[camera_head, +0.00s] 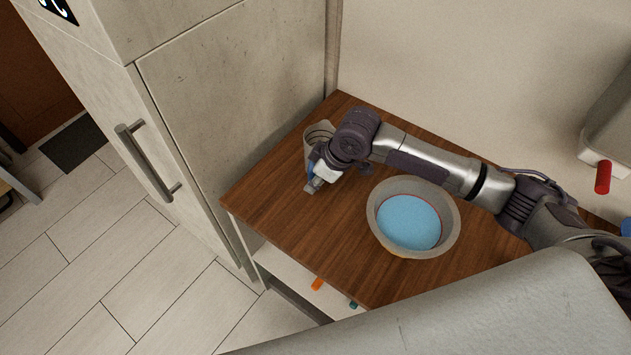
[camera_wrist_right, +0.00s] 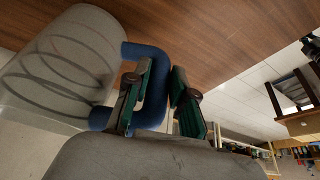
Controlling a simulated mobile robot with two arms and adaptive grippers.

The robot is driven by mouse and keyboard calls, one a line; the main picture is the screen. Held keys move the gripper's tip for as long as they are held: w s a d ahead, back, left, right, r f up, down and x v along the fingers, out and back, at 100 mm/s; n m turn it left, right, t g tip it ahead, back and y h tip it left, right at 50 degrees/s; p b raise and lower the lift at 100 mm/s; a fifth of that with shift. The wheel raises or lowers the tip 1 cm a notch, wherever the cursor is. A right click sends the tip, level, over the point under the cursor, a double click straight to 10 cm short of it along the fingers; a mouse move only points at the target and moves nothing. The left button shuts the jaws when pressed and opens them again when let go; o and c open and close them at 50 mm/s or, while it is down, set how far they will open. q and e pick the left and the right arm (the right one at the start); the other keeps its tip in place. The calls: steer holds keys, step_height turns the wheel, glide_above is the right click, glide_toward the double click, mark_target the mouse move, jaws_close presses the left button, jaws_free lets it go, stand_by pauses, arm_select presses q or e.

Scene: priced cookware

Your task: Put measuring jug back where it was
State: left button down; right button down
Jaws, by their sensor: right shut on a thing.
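The measuring jug (camera_head: 318,135) is a clear, greyish cup with dark rings, at the far left part of the wooden counter, near the tall cabinet. My right gripper (camera_head: 312,184) partly hides it in the head view. In the right wrist view the jug (camera_wrist_right: 58,68) lies left of the fingers, and its blue handle (camera_wrist_right: 156,104) passes between them. My right gripper (camera_wrist_right: 162,85) is shut on this handle. I cannot tell whether the jug's base touches the counter. My left gripper is not in view.
A pale bowl (camera_head: 385,238) with blue contents stands on the wooden counter (camera_head: 275,195), below my right forearm. The tall grey cabinet (camera_head: 235,85) borders the counter on the left. An orange item (camera_head: 318,284) shows on the lower shelf. A grey container (camera_head: 612,115) is at the right.

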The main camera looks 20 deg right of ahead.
steer(key=shift+f, duration=0.85)
steer(key=shift+f, duration=0.1)
steer(key=c, duration=1)
jaws_free()
steer(key=v, duration=1.2)
